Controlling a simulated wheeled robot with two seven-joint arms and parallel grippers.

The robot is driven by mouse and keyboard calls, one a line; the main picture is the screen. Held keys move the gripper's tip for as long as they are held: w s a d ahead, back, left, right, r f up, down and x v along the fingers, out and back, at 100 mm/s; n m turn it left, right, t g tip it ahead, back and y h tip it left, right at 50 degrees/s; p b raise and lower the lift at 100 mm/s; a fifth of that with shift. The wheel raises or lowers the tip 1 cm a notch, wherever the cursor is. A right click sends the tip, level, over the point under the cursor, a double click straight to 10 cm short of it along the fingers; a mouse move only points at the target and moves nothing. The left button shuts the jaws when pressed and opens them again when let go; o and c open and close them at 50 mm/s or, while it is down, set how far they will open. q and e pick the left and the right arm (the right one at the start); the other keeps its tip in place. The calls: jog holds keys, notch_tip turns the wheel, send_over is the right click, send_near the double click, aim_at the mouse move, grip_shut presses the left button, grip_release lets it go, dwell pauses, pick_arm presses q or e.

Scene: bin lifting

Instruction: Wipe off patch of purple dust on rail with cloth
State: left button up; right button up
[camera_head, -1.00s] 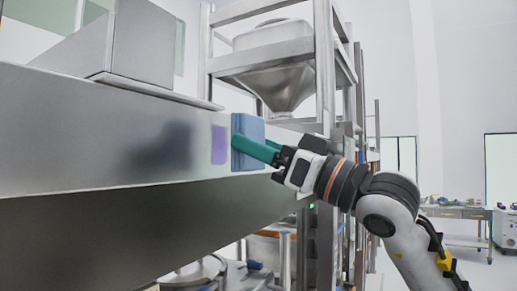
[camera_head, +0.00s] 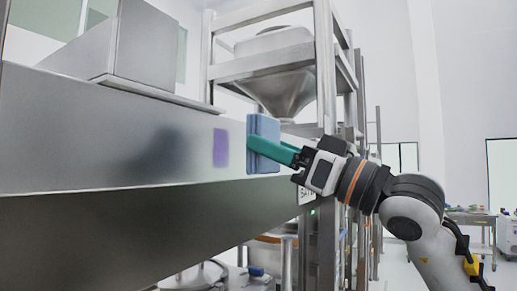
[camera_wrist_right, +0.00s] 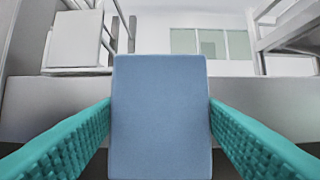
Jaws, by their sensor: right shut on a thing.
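The purple dust patch (camera_head: 220,147) is a small upright rectangle on the front face of the steel rail (camera_head: 60,140) in the head view. The blue cloth (camera_head: 263,145) is a flat block just right of the patch, with a narrow gap between them in the picture. My right gripper (camera_head: 272,149), with green fingers, is shut on the cloth. In the right wrist view the cloth (camera_wrist_right: 160,115) sits between the two textured fingers and hides the rail behind it. I cannot tell whether the cloth touches the rail. My left gripper is not in view.
A steel frame with a hopper (camera_head: 275,75) stands behind the rail. A grey metal box (camera_head: 125,45) sits on top of the rail at the left. A bench (camera_head: 470,218) stands far back at the right.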

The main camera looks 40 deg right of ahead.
aim_at(226, 145)
jog(key=w, duration=0.1)
jog(key=w+a+p, duration=0.1)
jog(key=w, duration=0.1)
jog(key=w+a+p, duration=0.1)
jog(key=w, duration=0.1)
jog(key=shift+r, duration=0.1)
jog(key=shift+w+a+p, duration=0.3)
jog(key=shift+w+p, duration=0.15)
jog(key=shift+w, duration=0.15)
jog(key=shift+w+a+p, duration=0.2)
jog(key=shift+w, duration=0.3)
jog(key=shift+w+a+p, duration=0.2)
jog(key=shift+w, duration=0.25)
jog(key=shift+d, duration=0.1)
jog(key=shift+w+d, duration=0.2)
jog(key=shift+d, duration=0.3)
jog(key=shift+w+d, duration=0.15)
jog(key=shift+d, duration=0.3)
jog(key=shift+w+d, duration=0.3)
jog(key=shift+d, duration=0.6)
jog(key=shift+w, duration=0.1)
jog(key=shift+a, duration=0.15)
